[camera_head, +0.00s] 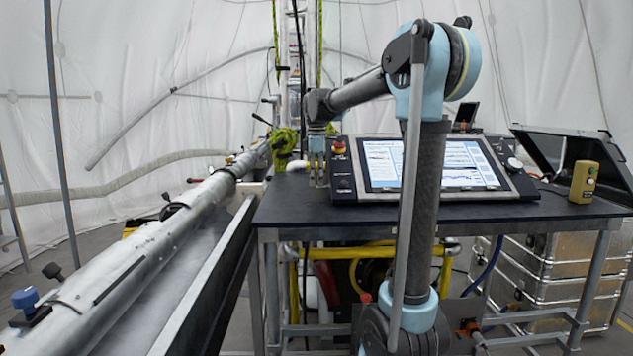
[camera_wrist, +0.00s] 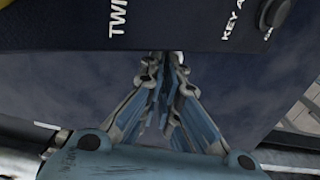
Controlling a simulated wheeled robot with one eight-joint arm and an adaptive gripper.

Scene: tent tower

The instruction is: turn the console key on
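The console (camera_head: 520,186) is a dark, tilted panel with a lit screen (camera_head: 430,165), standing on the dark table. In the wrist view its edge (camera_wrist: 75,30) crosses the top, with white lettering that includes "KEY". A dark round knob or switch (camera_wrist: 275,12) sits beside that lettering, cut off by the frame; its setting cannot be read. My gripper (camera_head: 317,184) points down just left of the console, over the table. In the wrist view my gripper (camera_wrist: 165,62) has its fingertips close together with a narrow gap and nothing seen between them. It appears apart from the switch.
A red button (camera_head: 339,147) tops the console's left side. A yellow box (camera_head: 583,182) stands on the table's right end. A long metal tube (camera_head: 130,255) runs along the left. Metal cases (camera_head: 565,260) stand at the right. The table's front strip (camera_head: 330,214) is clear.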

